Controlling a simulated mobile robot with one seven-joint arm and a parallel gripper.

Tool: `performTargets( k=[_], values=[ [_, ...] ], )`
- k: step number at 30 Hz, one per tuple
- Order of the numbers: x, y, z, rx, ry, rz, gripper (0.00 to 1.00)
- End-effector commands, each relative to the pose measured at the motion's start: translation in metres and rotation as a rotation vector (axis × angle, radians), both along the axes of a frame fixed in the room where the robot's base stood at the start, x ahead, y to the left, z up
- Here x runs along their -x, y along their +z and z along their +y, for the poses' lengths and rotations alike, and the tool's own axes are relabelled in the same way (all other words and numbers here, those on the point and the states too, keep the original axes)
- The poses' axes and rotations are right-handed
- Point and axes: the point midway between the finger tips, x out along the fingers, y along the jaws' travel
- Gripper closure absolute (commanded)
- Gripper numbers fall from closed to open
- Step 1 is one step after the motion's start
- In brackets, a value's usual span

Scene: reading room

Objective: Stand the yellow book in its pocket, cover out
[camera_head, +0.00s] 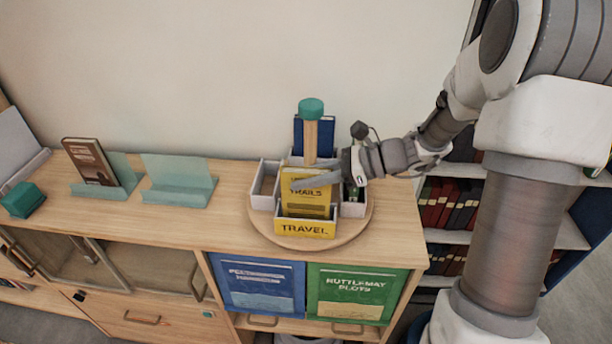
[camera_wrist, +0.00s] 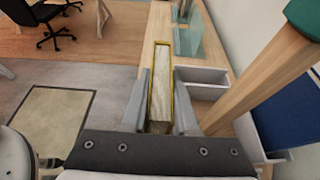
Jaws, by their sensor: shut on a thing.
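The yellow book (camera_head: 307,208) stands roughly upright in the front pocket of the round rack, its cover with the word TRAILS facing outward. That pocket has a yellow TRAVEL label (camera_head: 306,229), and its front hides the book's lower part. My gripper (camera_head: 312,180) reaches in from the right and is shut on the book near its top. In the wrist view the book's pale page edge (camera_wrist: 160,85) with yellow borders lies between the two fingers. Whether the book rests on the pocket floor is hidden.
The turntable (camera_head: 262,222) carries a wooden post with a green knob (camera_head: 311,108), an empty left pocket (camera_head: 265,183) and a blue book (camera_head: 327,135) behind. On the cabinet top, a brown book (camera_head: 90,160) leans on one glassy stand; another stand (camera_head: 180,182) is empty.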

Motion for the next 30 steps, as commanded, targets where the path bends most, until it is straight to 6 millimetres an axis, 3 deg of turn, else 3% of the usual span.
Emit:
performTargets(
  k=[5,6,12,23,30],
  values=[
    [0.0,0.001,0.0,-0.001,0.0,0.0,1.0],
    [0.0,0.001,0.0,-0.001,0.0,0.0,0.69],
    [0.0,0.0,0.0,-0.001,0.0,0.0,0.38],
    [0.001,0.002,-0.005,0.0,-0.002,-0.001,0.38],
    [0.007,0.019,-0.045,0.002,-0.005,-0.003,0.38]
  ],
)
